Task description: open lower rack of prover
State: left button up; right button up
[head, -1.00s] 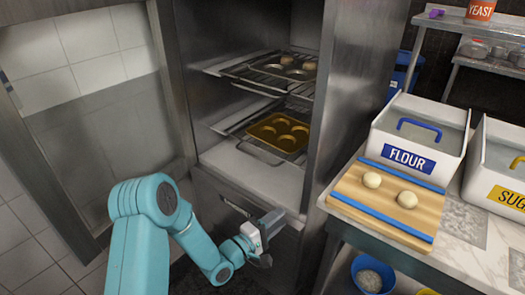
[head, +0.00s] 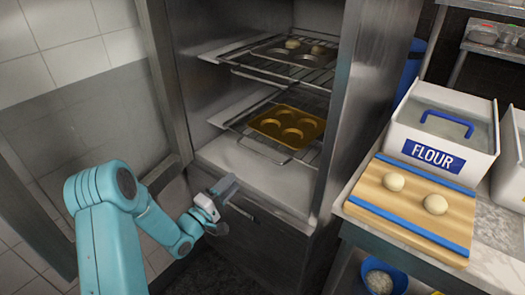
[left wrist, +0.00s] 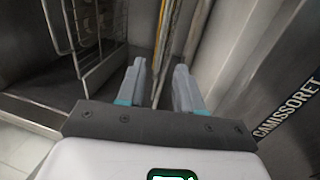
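The prover (head: 270,250) is a steel cabinet with its front open. Its lower rack (head: 262,152) is a wire shelf inside, bearing a golden tray with several round cups (head: 287,127). My left gripper (head: 228,187) is in front of the prover's bottom ledge, below and left of the lower rack, apart from it. In the left wrist view its two fingers (left wrist: 158,75) are spread, with thin yellowish bars or edges seen beyond the gap. I cannot tell how far off these are. Nothing is held. My right gripper is not in view.
The upper rack (head: 262,70) holds a dark tray with dough balls. The open door (head: 165,80) stands at the left. At the right, a counter bears a board with two dough balls (head: 405,215) and a flour bin (head: 440,150). A blue bucket (head: 378,275) is below.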

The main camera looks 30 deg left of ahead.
pick_arm(q)
jog(key=p+x, duration=0.1)
jog(key=x, duration=1.5)
jog(key=shift+w+f, duration=0.15)
jog(key=shift+f, duration=0.1)
jog(key=shift+a, duration=0.2)
grip_shut()
